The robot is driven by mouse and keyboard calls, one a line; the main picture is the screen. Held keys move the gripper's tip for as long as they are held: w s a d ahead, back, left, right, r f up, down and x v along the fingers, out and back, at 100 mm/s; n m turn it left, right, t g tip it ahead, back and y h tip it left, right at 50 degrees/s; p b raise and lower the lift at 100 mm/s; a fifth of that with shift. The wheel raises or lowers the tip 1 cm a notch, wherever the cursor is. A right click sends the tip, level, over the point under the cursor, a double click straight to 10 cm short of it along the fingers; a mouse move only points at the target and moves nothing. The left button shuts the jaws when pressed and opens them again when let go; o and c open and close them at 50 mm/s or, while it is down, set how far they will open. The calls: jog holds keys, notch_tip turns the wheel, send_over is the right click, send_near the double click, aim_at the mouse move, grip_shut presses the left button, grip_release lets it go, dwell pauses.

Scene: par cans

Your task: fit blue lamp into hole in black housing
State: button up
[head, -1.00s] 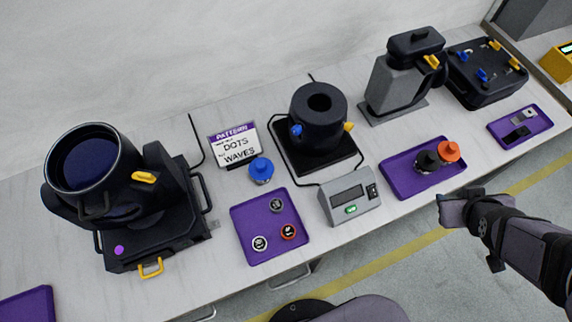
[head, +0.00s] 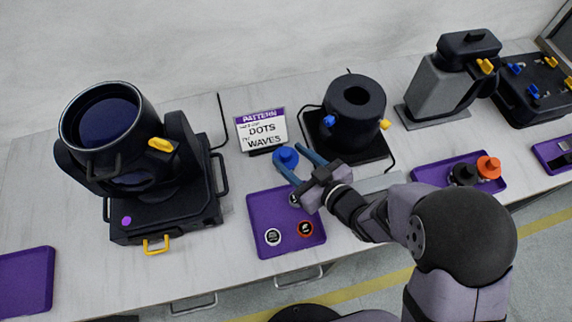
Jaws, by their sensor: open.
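The blue lamp (head: 285,158) stands on the bench just behind the middle purple tray, in front of the pattern sign. My gripper (head: 298,164) is open, with its two blue-grey fingers reaching toward the lamp, one on each side of it in the picture. I cannot tell whether the fingers touch it. The fingers hide part of the lamp's lower body. The black housing (head: 362,112) stands behind and to the right of my gripper on a black base, with a round dark hole in its top, a blue knob at its left and a yellow knob at its right.
The purple tray (head: 262,202) holds small round discs, one partly hidden by my gripper. The pattern sign (head: 261,128) stands close behind the lamp. A large black spotlight (head: 125,170) stands at left. Bare bench shows left of the tray.

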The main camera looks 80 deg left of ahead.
aim_at(287, 155)
jog(key=shift+s+f, duration=0.1)
jog(key=shift+f, duration=0.2)
jog(key=shift+p+x, duration=0.7)
jog(key=shift+x, duration=0.9)
jog(key=shift+p+x, duration=0.6)
jog(key=shift+x, duration=1.4)
jog(key=shift+a+r, duration=0.1)
jog(key=shift+r, duration=0.05)
grip_shut()
